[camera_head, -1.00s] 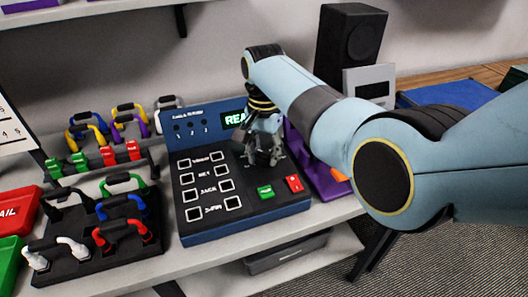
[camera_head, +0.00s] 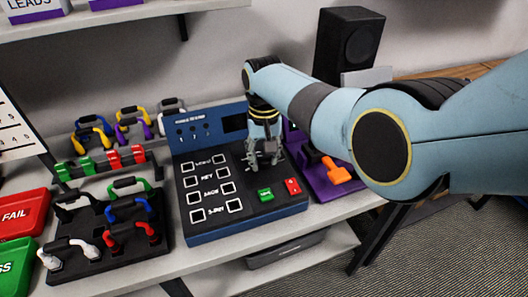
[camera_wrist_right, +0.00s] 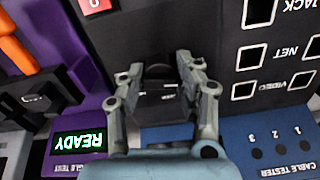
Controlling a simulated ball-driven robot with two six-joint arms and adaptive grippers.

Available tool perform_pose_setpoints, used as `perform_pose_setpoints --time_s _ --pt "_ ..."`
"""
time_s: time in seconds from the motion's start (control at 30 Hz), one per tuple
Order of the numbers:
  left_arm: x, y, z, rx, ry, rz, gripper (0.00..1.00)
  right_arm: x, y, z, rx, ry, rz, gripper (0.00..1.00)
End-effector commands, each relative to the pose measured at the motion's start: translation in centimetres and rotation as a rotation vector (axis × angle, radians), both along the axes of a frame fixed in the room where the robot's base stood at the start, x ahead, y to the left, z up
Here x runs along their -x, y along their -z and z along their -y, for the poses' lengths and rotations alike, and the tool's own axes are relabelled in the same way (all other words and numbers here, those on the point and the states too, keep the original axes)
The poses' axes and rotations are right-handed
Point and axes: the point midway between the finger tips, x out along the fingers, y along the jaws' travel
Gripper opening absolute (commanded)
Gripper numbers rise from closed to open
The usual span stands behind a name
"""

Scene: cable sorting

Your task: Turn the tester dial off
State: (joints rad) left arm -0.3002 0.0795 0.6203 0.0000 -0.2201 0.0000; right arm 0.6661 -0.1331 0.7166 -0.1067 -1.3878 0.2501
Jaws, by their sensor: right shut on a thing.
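The blue cable tester (camera_head: 250,224) stands on the bench in the head view, with square sockets, a green button and a red button. Its display (camera_head: 234,123) is dark. My right gripper (camera_head: 264,158) points down over the tester's upper right part. In the right wrist view my right gripper (camera_wrist_right: 160,80) has its two fingers on either side of the black dial (camera_wrist_right: 160,72), shut on it. The fingers and wrist partly hide the dial, and its pointer position cannot be read. My left gripper is not in view.
A purple tester (camera_head: 318,183) with an orange plug stands close to the right; its screen reads READY in the right wrist view (camera_wrist_right: 80,143). Cable racks (camera_head: 120,225) and red and green trays (camera_head: 20,215) lie left. A speaker (camera_head: 347,45) stands behind.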

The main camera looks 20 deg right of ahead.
Motion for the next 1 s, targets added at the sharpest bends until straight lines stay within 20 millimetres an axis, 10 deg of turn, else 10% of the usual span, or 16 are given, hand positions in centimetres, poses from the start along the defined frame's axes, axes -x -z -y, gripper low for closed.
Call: perform_pose_setpoints --time_s 0.9,0.93,1.0 --pt "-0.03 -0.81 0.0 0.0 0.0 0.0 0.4 -0.07 -0.05 -0.07 -0.001 -0.199 0.002 0.01" --pt "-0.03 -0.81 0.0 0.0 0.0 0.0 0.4 -0.07 -0.05 -0.07 -0.001 -0.199 0.002 0.35" --pt "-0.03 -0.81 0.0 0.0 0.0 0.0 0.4 -0.07 -0.05 -0.07 -0.001 -0.199 0.002 0.44"
